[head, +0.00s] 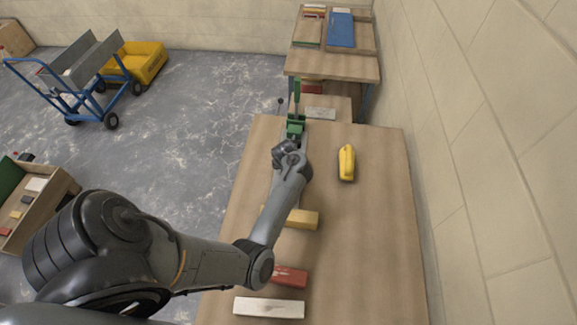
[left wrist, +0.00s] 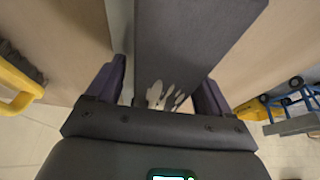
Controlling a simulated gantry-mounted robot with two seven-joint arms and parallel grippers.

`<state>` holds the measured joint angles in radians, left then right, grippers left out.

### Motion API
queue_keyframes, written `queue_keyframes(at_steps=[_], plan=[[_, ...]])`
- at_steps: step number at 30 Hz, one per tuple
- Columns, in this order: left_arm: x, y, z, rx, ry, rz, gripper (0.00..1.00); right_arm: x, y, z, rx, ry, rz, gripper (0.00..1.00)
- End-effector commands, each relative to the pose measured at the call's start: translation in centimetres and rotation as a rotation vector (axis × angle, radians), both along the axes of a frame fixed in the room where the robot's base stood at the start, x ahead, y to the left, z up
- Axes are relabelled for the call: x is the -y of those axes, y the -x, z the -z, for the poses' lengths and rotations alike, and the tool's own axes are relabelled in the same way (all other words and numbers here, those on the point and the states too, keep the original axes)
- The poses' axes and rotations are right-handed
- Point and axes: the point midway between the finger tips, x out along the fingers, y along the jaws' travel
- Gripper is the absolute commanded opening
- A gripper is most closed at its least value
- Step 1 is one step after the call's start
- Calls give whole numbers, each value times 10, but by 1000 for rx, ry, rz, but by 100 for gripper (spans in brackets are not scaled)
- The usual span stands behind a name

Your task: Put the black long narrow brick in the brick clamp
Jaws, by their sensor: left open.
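The brick clamp (head: 296,125) is green and stands at the far edge of the near table, with an upright green part. My left gripper (head: 284,152) is just on the near side of it in the head view, where the arm hides its fingers. In the left wrist view, my left gripper (left wrist: 165,85) is open, with a finger at each side of a long dark block. This looks like the black long narrow brick (left wrist: 195,40). I cannot tell whether the fingers touch it. The black brick is not clearly visible in the head view. My right gripper is not in view.
A yellow brick (head: 303,218), a red brick (head: 290,277) and a white brick (head: 268,307) lie on the wooden table (head: 375,235). A yellow object (head: 347,162) lies to the right of the arm.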

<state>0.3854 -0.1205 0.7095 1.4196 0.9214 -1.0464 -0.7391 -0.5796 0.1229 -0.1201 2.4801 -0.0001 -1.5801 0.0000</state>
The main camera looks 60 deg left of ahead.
Motion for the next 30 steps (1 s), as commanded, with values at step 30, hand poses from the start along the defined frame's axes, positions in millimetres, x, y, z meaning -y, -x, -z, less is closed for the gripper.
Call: queue_keyframes(at_steps=[30], plan=[[31,25,-108,23,-40,59,81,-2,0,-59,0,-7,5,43]])
